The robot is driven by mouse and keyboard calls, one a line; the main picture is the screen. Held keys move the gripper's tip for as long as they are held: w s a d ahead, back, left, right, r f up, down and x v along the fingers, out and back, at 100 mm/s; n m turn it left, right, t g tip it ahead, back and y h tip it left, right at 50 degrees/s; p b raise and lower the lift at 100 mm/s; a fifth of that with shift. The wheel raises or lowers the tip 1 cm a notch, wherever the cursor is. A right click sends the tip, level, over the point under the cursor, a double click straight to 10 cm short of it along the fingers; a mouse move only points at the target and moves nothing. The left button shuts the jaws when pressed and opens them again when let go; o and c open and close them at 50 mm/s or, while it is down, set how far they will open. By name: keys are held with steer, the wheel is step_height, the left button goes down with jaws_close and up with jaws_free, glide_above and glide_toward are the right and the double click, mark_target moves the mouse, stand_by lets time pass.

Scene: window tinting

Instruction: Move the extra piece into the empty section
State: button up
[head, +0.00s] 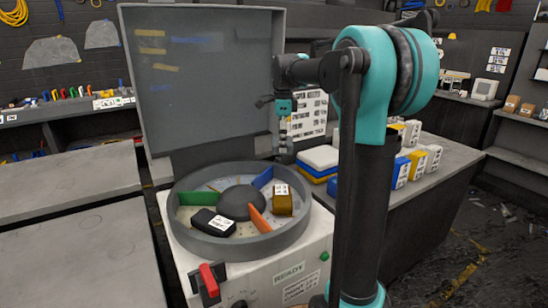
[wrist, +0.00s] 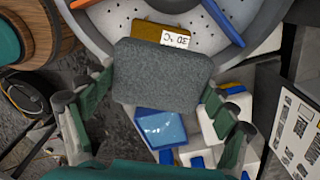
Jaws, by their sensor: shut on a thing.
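The round grey tray (head: 183,232) is split by a green divider (head: 197,198), a blue divider (head: 263,177) and an orange divider (head: 258,219). A black piece with a white label (head: 212,222) lies in the front section, and a gold piece (head: 283,199) in the right section. The back section, between green and blue, looks empty. My gripper (wrist: 160,102) is shut on a grey block (wrist: 162,70), which hides part of the gold piece (wrist: 148,32) in the wrist view. In the head view my gripper (head: 283,140) is above the tray's back right rim.
A raised grey lid (head: 200,85) stands behind the tray. A red lever (head: 209,280) sits on the machine's front. The right bench holds blue and white boxes (head: 318,160) and yellow-and-white boxes (head: 428,160). The left bench (head: 70,185) is clear.

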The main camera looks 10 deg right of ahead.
steer(key=a+f+m, duration=0.1)
steer(key=a+f, duration=0.3)
steer(key=a, duration=0.1)
steer(key=w+a+f+m, duration=0.1)
steer(key=a+f, duration=0.3)
steer(key=a, duration=0.1)
steer(key=a+f, duration=0.4)
steer(key=a, duration=0.1)
steer(key=shift+w+f+m, duration=0.1)
steer(key=shift+w+m, duration=0.05)
steer(key=shift+m, duration=0.25)
steer(key=w+a, duration=0.4)
steer(key=w, duration=0.5)
steer(key=w+a, duration=0.4)
steer(key=w, duration=0.4)
glide_toward(224, 183)
steer(key=shift+s+d+f, duration=0.15)
steer(key=shift+s+f, duration=0.2)
step_height(224, 183, down, 5)
steer(key=shift+f, duration=0.15)
steer(key=shift+w+f, duration=0.15)
steer(key=shift+f, duration=0.05)
steer(key=shift+f, duration=0.15)
steer(key=o, duration=0.9)
